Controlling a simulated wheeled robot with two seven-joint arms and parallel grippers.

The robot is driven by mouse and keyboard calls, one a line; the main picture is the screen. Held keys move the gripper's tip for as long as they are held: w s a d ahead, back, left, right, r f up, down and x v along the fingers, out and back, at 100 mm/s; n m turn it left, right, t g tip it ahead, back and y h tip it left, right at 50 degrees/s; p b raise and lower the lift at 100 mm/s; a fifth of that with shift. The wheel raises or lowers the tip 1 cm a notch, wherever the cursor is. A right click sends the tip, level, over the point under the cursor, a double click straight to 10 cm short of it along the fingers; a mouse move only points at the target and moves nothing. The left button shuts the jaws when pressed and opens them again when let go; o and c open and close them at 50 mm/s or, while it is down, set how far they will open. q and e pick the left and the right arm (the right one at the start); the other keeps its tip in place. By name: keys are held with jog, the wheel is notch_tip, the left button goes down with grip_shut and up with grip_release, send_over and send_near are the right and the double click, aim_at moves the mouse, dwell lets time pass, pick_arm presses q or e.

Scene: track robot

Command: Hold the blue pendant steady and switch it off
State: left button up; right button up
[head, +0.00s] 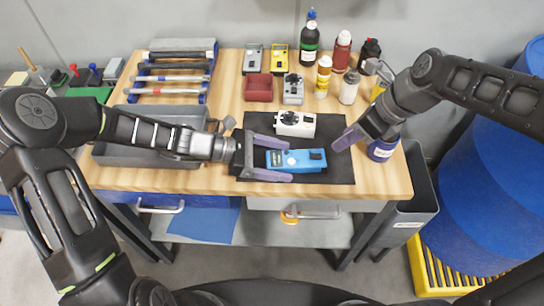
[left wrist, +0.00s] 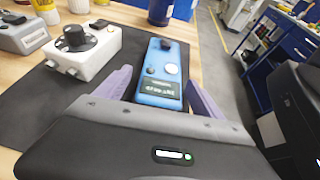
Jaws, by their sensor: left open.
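The blue pendant (head: 297,161) lies on a black mat (head: 338,140) on the wooden table. It has a black knob at its right end and a pale round button. My left gripper (head: 272,159) is open, with its purple fingers on either side of the pendant's left part. In the left wrist view the blue pendant (left wrist: 160,75) sits between the two fingers. I cannot tell whether they touch it. My right gripper (head: 345,138) is above the mat's right edge, right of the pendant and apart from it; its finger gap is hard to see.
A white pendant (head: 295,123) lies on the mat just behind the blue one. Several bottles (head: 341,50) stand at the back right, and a blue jar (head: 383,148) stands beside my right gripper. A grey tray (head: 118,152) is on the left, near a rack of hammers (head: 172,80).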

pick_arm(q)
grip_shut()
dwell(1.5)
pick_arm(e)
jog(key=shift+c, duration=0.5)
